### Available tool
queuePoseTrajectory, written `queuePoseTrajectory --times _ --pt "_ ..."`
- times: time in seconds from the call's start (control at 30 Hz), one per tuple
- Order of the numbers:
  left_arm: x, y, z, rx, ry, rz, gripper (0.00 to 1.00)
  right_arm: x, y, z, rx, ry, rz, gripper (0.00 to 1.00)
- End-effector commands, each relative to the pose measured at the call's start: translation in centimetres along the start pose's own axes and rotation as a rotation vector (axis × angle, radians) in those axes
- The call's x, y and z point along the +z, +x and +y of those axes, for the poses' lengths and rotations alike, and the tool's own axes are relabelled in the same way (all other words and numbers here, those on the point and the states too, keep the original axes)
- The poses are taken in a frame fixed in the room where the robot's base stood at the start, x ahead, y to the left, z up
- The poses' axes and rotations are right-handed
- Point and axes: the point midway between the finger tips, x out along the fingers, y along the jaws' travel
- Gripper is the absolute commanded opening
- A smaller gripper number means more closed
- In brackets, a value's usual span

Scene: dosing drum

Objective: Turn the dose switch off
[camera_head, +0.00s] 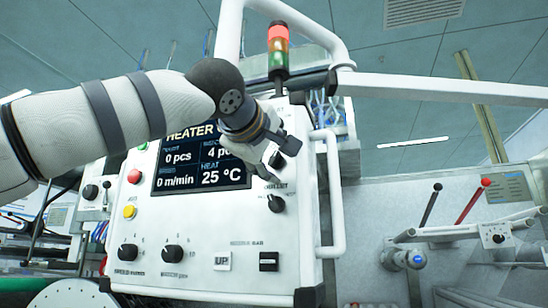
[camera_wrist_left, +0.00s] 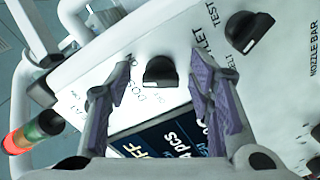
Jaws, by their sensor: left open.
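The dose switch is a black rotary knob (camera_wrist_left: 160,72) on the white panel, with partly hidden "DOS" lettering beside it in the left wrist view. My left gripper (camera_wrist_left: 148,62) is open, with its two purple-padded fingers on either side of this knob in that view. I cannot tell whether they touch it. In the head view my left gripper (camera_head: 277,162) is in front of the panel, right of the display, and mostly hides the dose switch. My right gripper is not in view.
A second black knob marked "TEST" (camera_wrist_left: 249,33) is close to the right finger; it shows below the gripper in the head view (camera_head: 277,203). The heater display (camera_head: 205,165) is left of the gripper. A white handle (camera_head: 333,195) runs along the panel's right side. A signal lamp (camera_head: 278,52) stands above.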

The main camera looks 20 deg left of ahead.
Motion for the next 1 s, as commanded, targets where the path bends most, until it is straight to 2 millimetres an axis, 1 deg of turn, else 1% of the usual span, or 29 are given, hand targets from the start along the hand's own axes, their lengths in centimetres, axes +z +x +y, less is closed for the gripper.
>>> queuePoseTrajectory --times 0.03,0.07,0.1,0.27,0.5,0.67,0.87,1.0 --pt "0.0 0.0 -0.02 0.0 0.0 0.0 0.48 -0.01 0.0 0.0 0.0 0.0 0.0 0.4" --pt "0.0 0.0 -0.02 0.0 0.0 0.0 0.46 -0.01 0.0 0.0 0.0 0.0 0.0 0.4" --pt "0.0 0.0 -0.03 0.0 0.0 0.0 0.37 -0.01 0.0 0.0 0.0 0.0 0.0 0.4" --pt "-0.01 -0.01 -0.04 -0.001 0.0 0.0 0.0 -0.01 0.0 0.0 0.0 0.0 0.0 0.4" --pt "-0.01 -0.01 -0.03 0.0 -0.011 0.0 0.0 -0.01 0.0 0.0 0.0 0.0 0.0 0.4" --pt "-0.01 -0.01 -0.01 0.0 -0.06 0.0 0.0 -0.01 0.0 0.0 0.0 0.0 0.0 0.4" --pt "-0.01 -0.01 0.05 0.0 -0.195 0.0 0.0 -0.01 0.0 0.0 0.0 0.0 0.0 0.4" --pt "-0.02 0.0 0.1 0.0 -0.324 0.001 0.0 0.0 0.0 0.0 0.0 0.0 0.0 0.4"
